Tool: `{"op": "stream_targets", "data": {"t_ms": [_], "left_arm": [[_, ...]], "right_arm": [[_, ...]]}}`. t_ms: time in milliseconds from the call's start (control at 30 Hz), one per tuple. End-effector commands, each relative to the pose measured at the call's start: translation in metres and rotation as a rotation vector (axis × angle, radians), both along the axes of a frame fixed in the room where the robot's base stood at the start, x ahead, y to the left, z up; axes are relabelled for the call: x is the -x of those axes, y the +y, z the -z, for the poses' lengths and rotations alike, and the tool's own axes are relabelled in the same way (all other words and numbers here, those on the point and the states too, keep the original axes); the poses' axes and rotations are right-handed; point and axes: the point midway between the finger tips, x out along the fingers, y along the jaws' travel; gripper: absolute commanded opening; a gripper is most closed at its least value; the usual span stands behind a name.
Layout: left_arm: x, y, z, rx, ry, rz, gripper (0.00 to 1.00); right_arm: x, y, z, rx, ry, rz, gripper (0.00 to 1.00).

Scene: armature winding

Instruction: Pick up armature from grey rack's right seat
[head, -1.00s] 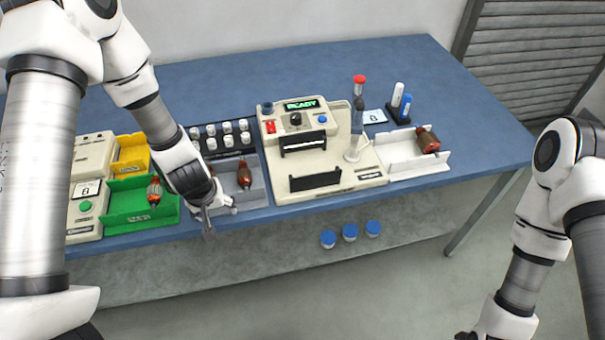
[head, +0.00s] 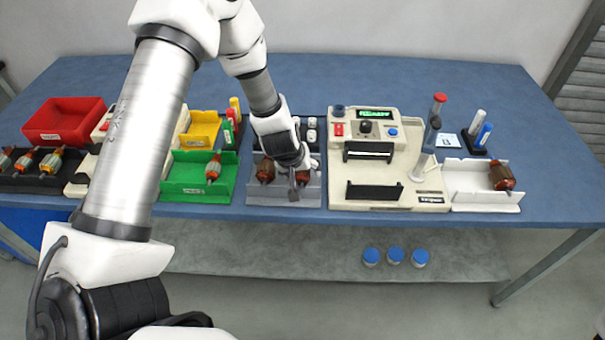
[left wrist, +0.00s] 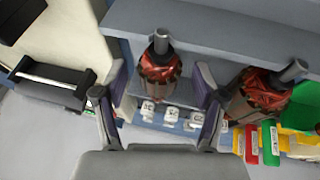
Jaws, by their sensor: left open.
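The grey rack (head: 284,200) stands on the blue table and holds two copper-brown armatures. The left-seat armature (head: 265,170) shows plainly; in the left wrist view it is at the right (left wrist: 262,92). The right-seat armature (head: 303,176) is partly hidden by my left gripper (head: 294,186). In the left wrist view the right-seat armature (left wrist: 160,68) appears between the two spread fingers of my left gripper (left wrist: 162,100), its shaft pointing toward the camera. The gripper is open and not closed on it. Whether the fingers touch it I cannot tell. My right gripper is out of view.
The cream machine (head: 378,190) stands close right of the rack, the green bin (head: 170,180) with an armature close left. White capped pieces (head: 312,130) stand behind. A white tray (head: 480,200) with an armature is farther right.

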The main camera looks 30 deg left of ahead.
Motion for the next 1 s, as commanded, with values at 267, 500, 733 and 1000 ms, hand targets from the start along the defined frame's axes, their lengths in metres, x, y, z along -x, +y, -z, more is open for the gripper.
{"op": "stream_targets", "data": {"t_ms": [267, 500, 733, 1000], "left_arm": [[0.000, 0.000, -0.001, 0.000, 0.000, 0.001, 0.24], [0.000, 0.000, -0.001, 0.000, 0.000, 0.001, 0.00], [0.000, 0.000, -0.006, -0.001, -0.001, 0.002, 0.00], [0.000, 0.000, -0.041, 0.001, -0.002, 0.001, 0.00]], "right_arm": [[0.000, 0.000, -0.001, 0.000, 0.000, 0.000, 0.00], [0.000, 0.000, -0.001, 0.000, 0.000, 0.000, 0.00], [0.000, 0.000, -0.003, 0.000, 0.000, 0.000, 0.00], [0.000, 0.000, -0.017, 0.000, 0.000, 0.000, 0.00]]}}
